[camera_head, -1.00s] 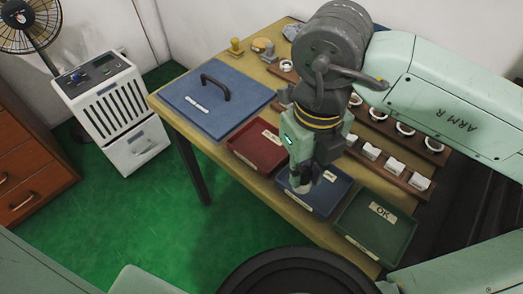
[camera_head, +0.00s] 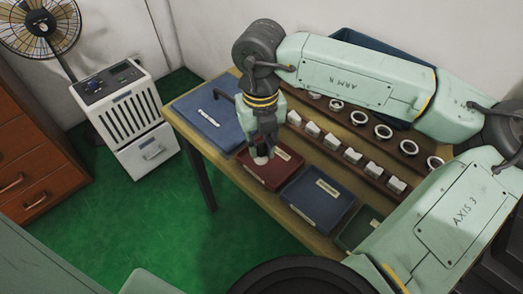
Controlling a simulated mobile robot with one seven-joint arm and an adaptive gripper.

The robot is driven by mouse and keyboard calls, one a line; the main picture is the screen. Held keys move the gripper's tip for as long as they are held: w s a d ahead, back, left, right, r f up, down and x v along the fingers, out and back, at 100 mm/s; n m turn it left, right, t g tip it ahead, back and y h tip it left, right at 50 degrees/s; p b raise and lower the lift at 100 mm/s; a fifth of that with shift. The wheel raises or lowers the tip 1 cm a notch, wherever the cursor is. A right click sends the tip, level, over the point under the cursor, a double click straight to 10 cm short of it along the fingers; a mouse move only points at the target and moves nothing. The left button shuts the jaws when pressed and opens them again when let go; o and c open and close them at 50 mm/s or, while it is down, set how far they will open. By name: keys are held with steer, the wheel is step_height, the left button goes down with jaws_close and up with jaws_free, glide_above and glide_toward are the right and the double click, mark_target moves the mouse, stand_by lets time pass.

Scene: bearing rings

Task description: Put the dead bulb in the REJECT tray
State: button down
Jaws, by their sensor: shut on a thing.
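My gripper (camera_head: 264,148) points down over the red tray (camera_head: 282,176). It is shut on a small whitish rounded thing (camera_head: 261,160), which shows below the fingertips over the left part of the tray. The thing is too small and too covered by the fingers to tell clearly that it is a bulb. I cannot tell whether it touches the tray floor. The red tray has a pale label that is too small to read and partly hidden.
A blue tray (camera_head: 318,201) and a green tray (camera_head: 357,230) stand to the right. Behind are a rack of white boxes (camera_head: 351,156) and a rack of rings (camera_head: 384,131). My arm hides the back.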

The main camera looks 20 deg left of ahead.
mark_target(261, 156)
step_height(261, 156, down, 3)
steer(key=shift+f+p, duration=0.1)
steer(key=shift+p, duration=0.3)
steer(key=shift+f, duration=0.1)
steer(key=shift+f+b, duration=0.2)
steer(key=shift+b, duration=0.2)
steer(key=c, duration=1.5)
jaws_free()
steer(key=shift+r, duration=0.1)
steer(key=shift+o, duration=0.2)
step_height(261, 156, up, 12)
steer(key=shift+s+r+b, duration=0.1)
steer(key=shift+r+b, duration=0.05)
steer(key=shift+b, duration=0.25)
